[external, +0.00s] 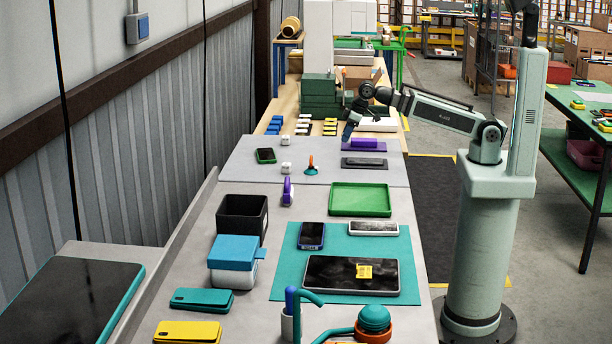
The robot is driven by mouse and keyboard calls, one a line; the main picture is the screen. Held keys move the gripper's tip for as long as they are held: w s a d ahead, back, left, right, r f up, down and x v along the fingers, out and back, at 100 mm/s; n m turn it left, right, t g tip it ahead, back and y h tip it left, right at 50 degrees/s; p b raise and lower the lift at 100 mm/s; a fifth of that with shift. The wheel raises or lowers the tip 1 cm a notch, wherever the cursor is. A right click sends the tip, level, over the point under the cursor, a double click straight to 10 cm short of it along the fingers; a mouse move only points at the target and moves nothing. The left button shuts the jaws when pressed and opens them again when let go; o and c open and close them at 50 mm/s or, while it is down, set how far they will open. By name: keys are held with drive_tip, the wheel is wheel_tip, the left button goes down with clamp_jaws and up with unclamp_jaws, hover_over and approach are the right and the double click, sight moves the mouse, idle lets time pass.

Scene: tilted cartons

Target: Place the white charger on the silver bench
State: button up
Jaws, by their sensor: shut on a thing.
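Two small white blocks that look like chargers are in the external view. One white block (286,140) is near the back left of the grey bench top (235,168), and the other white block (286,167) is a little nearer. I cannot tell which is the white charger. The grey bench top looks like the silver bench. My gripper (348,132) is right of both blocks, near the back edge of this top, pointing down. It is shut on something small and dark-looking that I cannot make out. Its height above the surface is unclear.
A purple block (365,144) and a dark flat device (365,163) lie close to my gripper. A green tray (360,199) and black bin (242,216) are nearer. Dark green boxes (320,95) stand behind.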

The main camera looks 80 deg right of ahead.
wheel_tip(320, 180, up, 6)
drive_tip(key=f, duration=0.1)
hover_over(328, 155)
drive_tip(key=s, duration=0.2)
drive_tip(key=shift+w+d+f, duration=0.1)
drive_tip(key=shift+f, duration=2.15)
drive_tip(key=shift+w+d+f, duration=0.1)
drive_tip(key=shift+f, duration=2.15)
drive_tip(key=shift+f, duration=0.15)
drive_tip(key=o, duration=1.1)
drive_tip(key=shift+o, duration=0.2)
drive_tip(key=shift+v, duration=6.15)
